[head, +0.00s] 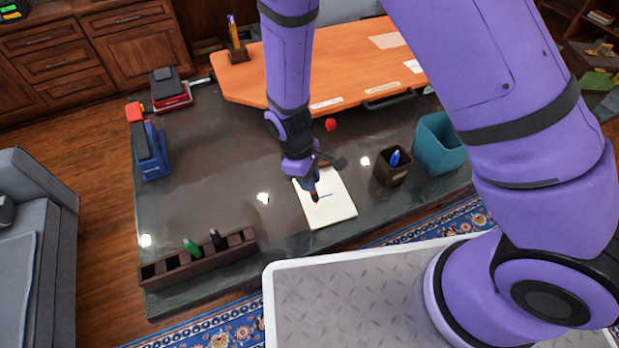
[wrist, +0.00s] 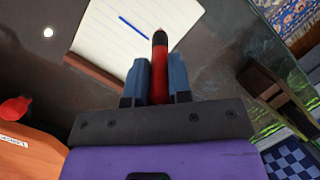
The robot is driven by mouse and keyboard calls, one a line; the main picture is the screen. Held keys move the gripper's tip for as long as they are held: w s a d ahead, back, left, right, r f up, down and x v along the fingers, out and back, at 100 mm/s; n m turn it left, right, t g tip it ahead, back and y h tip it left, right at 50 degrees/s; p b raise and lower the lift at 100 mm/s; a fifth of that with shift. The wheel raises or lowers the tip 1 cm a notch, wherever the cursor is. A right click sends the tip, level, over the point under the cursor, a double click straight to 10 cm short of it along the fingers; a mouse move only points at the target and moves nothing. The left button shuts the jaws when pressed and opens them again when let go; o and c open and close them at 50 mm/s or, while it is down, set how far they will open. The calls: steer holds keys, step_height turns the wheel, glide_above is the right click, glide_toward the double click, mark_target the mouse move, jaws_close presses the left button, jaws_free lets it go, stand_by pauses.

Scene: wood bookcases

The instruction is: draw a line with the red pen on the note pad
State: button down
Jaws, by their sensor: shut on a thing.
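The white note pad (head: 340,212) lies on the dark desk and also shows in the wrist view (wrist: 110,30). A short blue line (wrist: 133,27) is on its page. My gripper (wrist: 160,82) is shut on the red pen (wrist: 160,75), which has a dark band and a reddish tip end pointing toward the pad. In the head view my gripper (head: 312,182) is over the pad, with the red pen (head: 315,197) low beside the blue line. I cannot tell whether the tip touches the paper. No red line is visible.
A dark pen rack (head: 200,258) at front left holds a green pen (head: 192,248) and a black pen (head: 217,240). A brown cup (head: 392,170) with a blue pen and a teal bin (head: 437,148) stand right of the pad.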

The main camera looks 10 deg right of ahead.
steer(key=shift+f, duration=0.55)
stand_by(0.9)
steer(key=shift+d, duration=0.2)
steer(key=shift+w+d, duration=0.15)
steer(key=shift+d, duration=0.35)
steer(key=shift+d, duration=0.2)
steer(key=shift+w+d, duration=0.15)
steer(key=shift+d, duration=0.35)
steer(key=shift+d, duration=0.15)
steer(key=shift+w+d, duration=0.15)
steer(key=shift+d, duration=0.4)
steer(key=shift+d, duration=0.1)
steer(key=shift+w+d, duration=0.15)
steer(key=shift+d, duration=0.4)
